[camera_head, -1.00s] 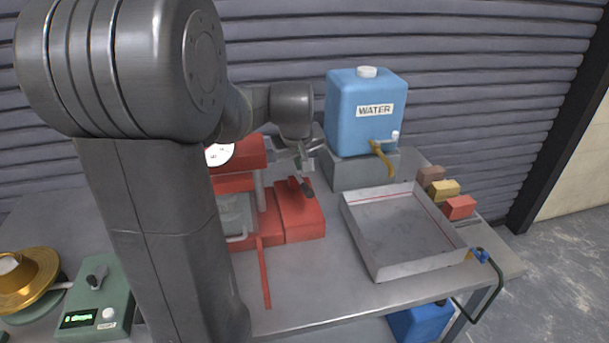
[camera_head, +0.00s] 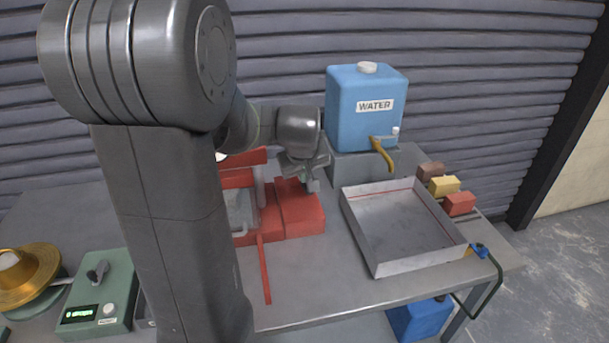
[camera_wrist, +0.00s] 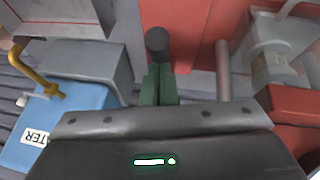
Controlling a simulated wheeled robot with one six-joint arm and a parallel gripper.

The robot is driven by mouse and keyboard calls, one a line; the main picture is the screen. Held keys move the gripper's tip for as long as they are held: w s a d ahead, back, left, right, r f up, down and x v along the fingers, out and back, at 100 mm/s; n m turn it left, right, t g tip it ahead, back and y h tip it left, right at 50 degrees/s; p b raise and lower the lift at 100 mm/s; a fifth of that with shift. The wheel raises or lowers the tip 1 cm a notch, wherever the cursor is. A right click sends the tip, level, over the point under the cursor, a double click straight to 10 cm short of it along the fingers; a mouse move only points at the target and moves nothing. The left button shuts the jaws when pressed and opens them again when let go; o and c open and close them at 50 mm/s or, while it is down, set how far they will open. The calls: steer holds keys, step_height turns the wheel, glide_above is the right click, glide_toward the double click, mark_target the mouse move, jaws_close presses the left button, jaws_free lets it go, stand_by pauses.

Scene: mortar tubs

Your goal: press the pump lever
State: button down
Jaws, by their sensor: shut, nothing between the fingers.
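The red pump (camera_head: 298,215) stands on the metal bench, partly hidden behind my arm. Its lever's black round grip (camera_wrist: 157,42) shows in the wrist view just beyond my fingertips, over the red base. In the head view I cannot make out the lever behind my gripper. My gripper (camera_head: 313,184) is shut and empty, pointing down above the pump's red base. Its green fingers (camera_wrist: 158,84) also show in the wrist view, close to the black grip. I cannot tell whether they touch it.
A blue water tank (camera_head: 365,118) with a yellow tap stands on a grey block right of my gripper. A grey metal tray (camera_head: 402,235) lies to the right, with small coloured blocks beyond. A green scale (camera_head: 95,305) is at left. The ribbed shutter closes off the back.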

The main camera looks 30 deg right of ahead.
steer(key=s+a+f+t+b, duration=0.1)
steer(key=s+f+t+b, duration=0.1)
steer(key=f+b, duration=0.8)
steer(key=shift+s+a+h+b, duration=0.25)
steer(key=shift+s+b, duration=0.35)
steer(key=shift+b, duration=1.55)
steer(key=shift+d, duration=0.1)
steer(key=p+v, duration=0.3)
steer(key=v, duration=1.1)
steer(key=shift+w+r+t, duration=0.25)
steer(key=shift+w+t, duration=0.05)
steer(key=shift+w, duration=0.15)
